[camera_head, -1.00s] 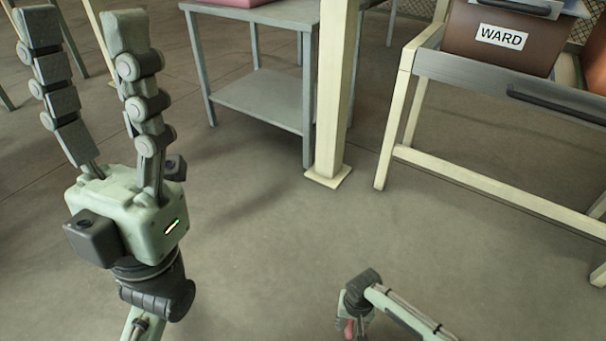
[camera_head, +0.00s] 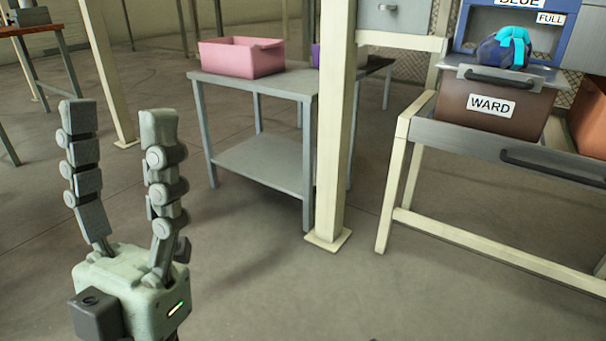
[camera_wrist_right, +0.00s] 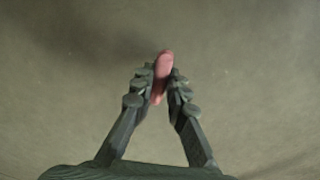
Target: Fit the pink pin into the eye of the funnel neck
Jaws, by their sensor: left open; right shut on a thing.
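My left gripper (camera_head: 118,112) stands upright at the left of the head view, its two fingers wide apart with nothing between them. In the right wrist view my right gripper (camera_wrist_right: 161,82) is shut on a small pink, rounded piece, which I take for the pink pin (camera_wrist_right: 164,62). Its tip sticks out past the fingertips and a bit shows below, between the fingers; the rest is hidden. Bare floor lies behind it. I see no funnel neck or eye in either view. The right gripper is out of the head view.
A grey table (camera_head: 255,88) bears a pink bin (camera_head: 241,57). A cream post (camera_head: 334,130) stands right of it. At right, a cream-legged rack (camera_head: 470,240) holds a brown WARD box (camera_head: 490,112); a blue bundle (camera_head: 503,48) lies above it. The floor in front is clear.

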